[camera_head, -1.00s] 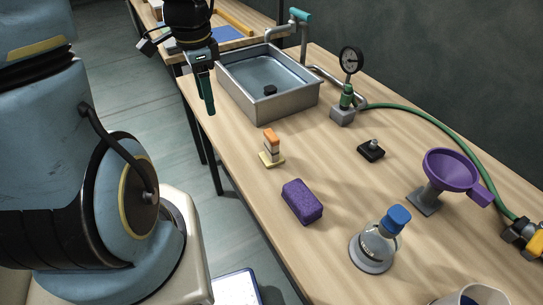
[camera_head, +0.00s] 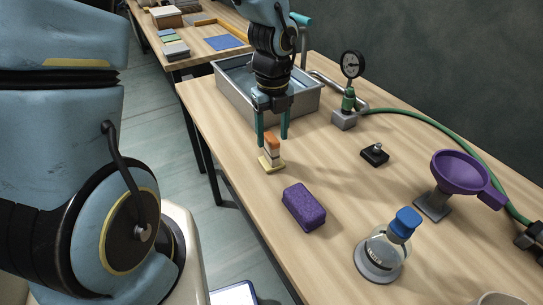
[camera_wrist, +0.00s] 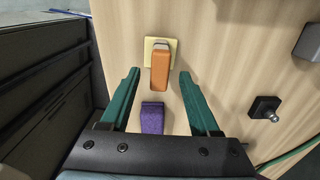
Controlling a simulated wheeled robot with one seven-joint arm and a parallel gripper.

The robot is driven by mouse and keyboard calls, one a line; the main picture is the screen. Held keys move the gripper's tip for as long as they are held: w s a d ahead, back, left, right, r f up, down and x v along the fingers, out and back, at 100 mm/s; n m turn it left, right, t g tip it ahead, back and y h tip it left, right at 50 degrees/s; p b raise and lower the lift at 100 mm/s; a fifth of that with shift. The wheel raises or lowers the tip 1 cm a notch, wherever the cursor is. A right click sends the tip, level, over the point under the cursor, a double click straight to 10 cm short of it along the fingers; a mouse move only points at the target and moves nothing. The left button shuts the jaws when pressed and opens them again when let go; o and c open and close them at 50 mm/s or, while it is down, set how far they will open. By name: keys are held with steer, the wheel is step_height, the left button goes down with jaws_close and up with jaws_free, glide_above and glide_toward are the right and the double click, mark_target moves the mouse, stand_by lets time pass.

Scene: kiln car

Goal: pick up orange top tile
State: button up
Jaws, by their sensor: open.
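The orange top tile (camera_head: 271,142) caps a small upright stack on a pale yellow base (camera_head: 272,164), with a white layer and darker parts below it. In the wrist view the orange tile (camera_wrist: 161,70) lies between the fingers, towards their tips, with the yellow base (camera_wrist: 150,48) behind it. My gripper (camera_head: 273,138) is open, one teal finger on each side of the stack's top. In the wrist view my gripper (camera_wrist: 158,72) shows a gap on both sides of the tile. The lower layers are mostly hidden there.
A purple sponge-like block (camera_head: 304,207) lies close in front of the stack. A metal sink (camera_head: 235,92) stands behind it. A black square block (camera_head: 374,155), a flask with a blue cap (camera_head: 382,252) and a purple funnel (camera_head: 462,172) stand to the right.

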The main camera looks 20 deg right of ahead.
mark_target(271, 149)
steer(key=shift+w+f+p, duration=0.2)
steer(key=shift+f+p, duration=0.15)
steer(key=shift+f, duration=2.4)
jaws_close()
